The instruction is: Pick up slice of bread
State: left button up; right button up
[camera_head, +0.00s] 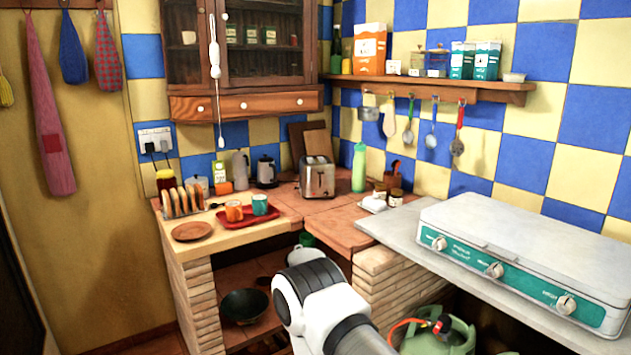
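Several slices of bread (184,201) stand upright in a rack at the left end of the counter, behind a round brown wooden plate (193,232). They look light tan with darker crusts. A white and black link of my own arm rises at the bottom middle, in front of the counters and well apart from the bread. No gripper fingers show in this view. I cannot see where either gripper is or what it holds.
A red tray (246,217) with two cups sits right of the bread. A metal toaster (317,177) stands in the corner. A dark red jar (166,181) stands behind the rack. A white stove (520,255) covers the right counter. A green gas bottle (437,335) stands below.

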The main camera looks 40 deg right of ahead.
aim_at(199, 191)
jog(key=i+j+z, duration=0.1)
jog(key=i, duration=0.35)
jog(key=i+j+z, duration=0.1)
jog(key=i, duration=0.4)
